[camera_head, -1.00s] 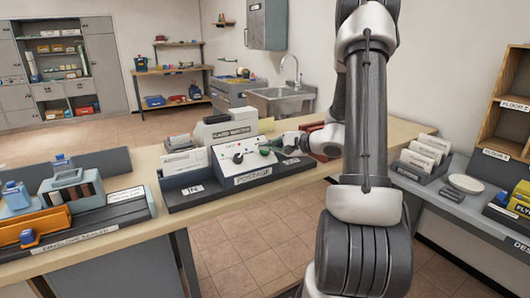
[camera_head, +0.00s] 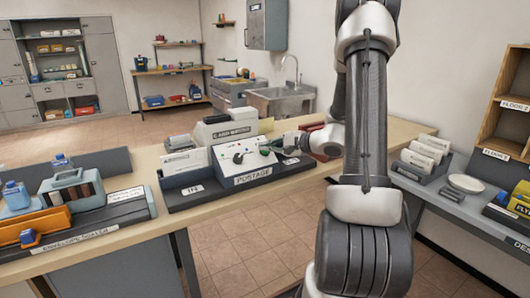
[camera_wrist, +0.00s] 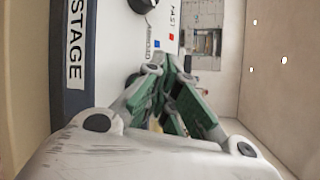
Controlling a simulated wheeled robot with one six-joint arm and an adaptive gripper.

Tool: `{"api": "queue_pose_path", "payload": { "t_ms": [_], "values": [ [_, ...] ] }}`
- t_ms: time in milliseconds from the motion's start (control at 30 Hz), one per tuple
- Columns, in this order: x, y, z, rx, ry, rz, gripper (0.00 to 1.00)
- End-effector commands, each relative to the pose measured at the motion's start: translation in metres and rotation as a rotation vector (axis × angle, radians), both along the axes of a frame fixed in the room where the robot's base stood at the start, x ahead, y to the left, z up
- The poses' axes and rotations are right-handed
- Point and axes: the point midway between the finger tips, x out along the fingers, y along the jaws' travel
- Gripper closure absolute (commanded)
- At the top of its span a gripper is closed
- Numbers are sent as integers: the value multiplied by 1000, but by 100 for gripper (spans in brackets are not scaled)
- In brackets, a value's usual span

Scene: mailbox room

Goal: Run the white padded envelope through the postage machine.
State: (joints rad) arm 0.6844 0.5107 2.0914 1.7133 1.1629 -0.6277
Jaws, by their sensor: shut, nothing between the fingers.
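The postage machine (camera_head: 253,180) stands on the wooden counter, with a white sloping panel, black knobs, an IN side at left and a dark tray at right. Its panel (camera_wrist: 108,60) fills the left of the wrist view, turned sideways. A white flat piece with dark print (camera_head: 186,161) leans upright above the IN tray; I cannot tell whether it is the padded envelope. My gripper (camera_head: 267,151) is at the right end of the panel, close to it. In the wrist view its green-padded fingers (camera_wrist: 172,72) are shut and empty, beside the red and blue marks; contact is unclear.
A grey label-fronted device (camera_head: 226,133) stands behind the machine. An envelope sealer (camera_head: 118,212) with bottles and an orange tray is at the left. White rolls or packets (camera_head: 426,150) and a dish (camera_head: 466,184) are on the right-hand desk. Counter between sealer and machine is narrow.

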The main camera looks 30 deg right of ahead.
Motion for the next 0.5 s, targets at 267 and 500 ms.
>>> {"api": "queue_pose_path", "payload": {
  "t_ms": [267, 500],
  "values": [
    [0, 0, 0, 0, 0, 0, 100],
    [4, 0, -6, 0, 1, 1, 100]
  ]
}}
